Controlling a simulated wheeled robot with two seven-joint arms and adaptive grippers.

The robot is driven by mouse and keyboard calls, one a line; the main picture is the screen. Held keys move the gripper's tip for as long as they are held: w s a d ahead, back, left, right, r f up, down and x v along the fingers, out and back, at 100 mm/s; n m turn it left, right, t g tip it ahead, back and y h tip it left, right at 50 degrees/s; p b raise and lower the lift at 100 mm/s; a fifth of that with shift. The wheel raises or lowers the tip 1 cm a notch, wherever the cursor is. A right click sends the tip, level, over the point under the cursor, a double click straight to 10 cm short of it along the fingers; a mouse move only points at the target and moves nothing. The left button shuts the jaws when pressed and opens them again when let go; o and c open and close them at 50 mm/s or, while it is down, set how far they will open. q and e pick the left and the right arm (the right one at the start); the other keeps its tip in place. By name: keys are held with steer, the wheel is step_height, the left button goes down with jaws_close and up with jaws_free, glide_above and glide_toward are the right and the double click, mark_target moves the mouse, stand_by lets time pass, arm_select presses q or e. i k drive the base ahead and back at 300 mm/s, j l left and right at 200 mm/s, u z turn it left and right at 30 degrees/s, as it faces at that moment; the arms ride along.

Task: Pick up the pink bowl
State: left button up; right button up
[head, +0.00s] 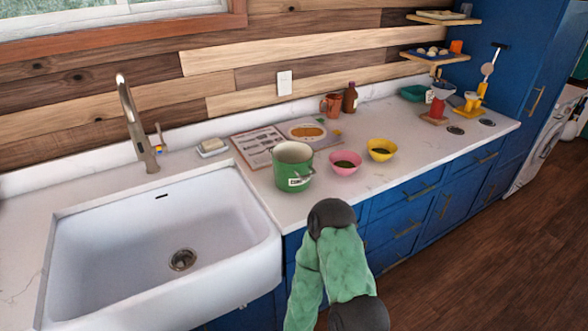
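A green arm link of mine with dark rounded joints rises from the bottom of the head view, in front of the blue cabinets and below the pink bowl. I see no fingers of either gripper. Nothing is seen touching the bowl.
A white sink (150,245) with a faucet (136,125) fills the left. Behind the bowls are a printed sheet (258,143), a plate of orange food (308,132), a mug (331,105) and a brown bottle (350,98).

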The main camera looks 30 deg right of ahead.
mark_target(344, 163)
steer(key=z, duration=1.4)
steer(key=i+l+u, duration=0.1)
steer(key=i+l, duration=0.05)
steer(key=l, duration=0.05)
